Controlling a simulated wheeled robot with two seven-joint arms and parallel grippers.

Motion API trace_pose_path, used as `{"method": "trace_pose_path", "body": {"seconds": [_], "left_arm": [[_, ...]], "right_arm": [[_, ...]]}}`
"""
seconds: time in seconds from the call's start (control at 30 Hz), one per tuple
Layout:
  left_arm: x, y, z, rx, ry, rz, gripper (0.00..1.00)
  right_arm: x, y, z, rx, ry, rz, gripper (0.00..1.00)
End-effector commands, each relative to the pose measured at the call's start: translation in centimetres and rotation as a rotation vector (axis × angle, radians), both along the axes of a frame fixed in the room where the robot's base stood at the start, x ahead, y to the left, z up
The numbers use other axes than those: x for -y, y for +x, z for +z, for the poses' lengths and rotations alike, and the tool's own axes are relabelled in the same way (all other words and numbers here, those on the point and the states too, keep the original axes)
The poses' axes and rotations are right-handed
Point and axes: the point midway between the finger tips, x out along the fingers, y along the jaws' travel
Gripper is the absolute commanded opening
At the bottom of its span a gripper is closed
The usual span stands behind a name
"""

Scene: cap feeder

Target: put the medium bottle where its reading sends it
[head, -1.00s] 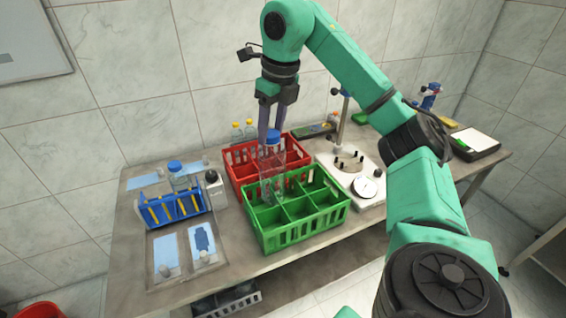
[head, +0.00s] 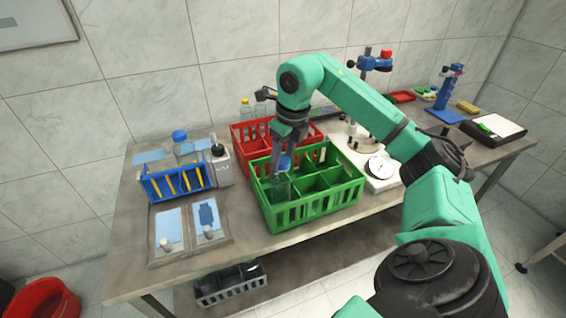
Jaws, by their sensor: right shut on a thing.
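A clear bottle with a blue cap (head: 283,184) is held upright in my right gripper (head: 285,157). The gripper points down and is shut around the bottle near its cap. The bottle's lower part is inside the back left compartment of the green crate (head: 300,215). Whether its base touches the crate floor is hidden. The red crate (head: 243,137) stands right behind the green one, partly covered by my arm. Another blue-capped bottle (head: 181,146) stands at the left, behind the blue rack. My left gripper is not in view.
The blue rack (head: 176,187) with yellow sticks and two pale blue plates (head: 169,226) lie at the left. A white device with a dial (head: 381,168) stands right of the green crate. The front table edge is clear.

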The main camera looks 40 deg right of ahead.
Motion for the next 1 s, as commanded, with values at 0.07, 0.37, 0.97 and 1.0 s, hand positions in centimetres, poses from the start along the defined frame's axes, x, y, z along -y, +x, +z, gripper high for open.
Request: {"method": "trace_pose_path", "body": {"seconds": [0.07,0.37,0.97,1.0], "left_arm": [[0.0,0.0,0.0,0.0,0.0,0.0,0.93],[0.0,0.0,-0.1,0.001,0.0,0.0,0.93],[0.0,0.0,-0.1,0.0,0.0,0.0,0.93],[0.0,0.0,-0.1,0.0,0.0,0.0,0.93]], "right_arm": [[0.0,-0.1,-1.2,-0.001,-0.001,0.0,0.03],[0.0,0.0,-1.7,0.003,0.0,0.0,0.03],[0.0,-0.1,-0.4,0.004,0.0,0.0,0.82],[0.0,-0.2,0.3,0.005,0.0,0.0,0.82]]}}
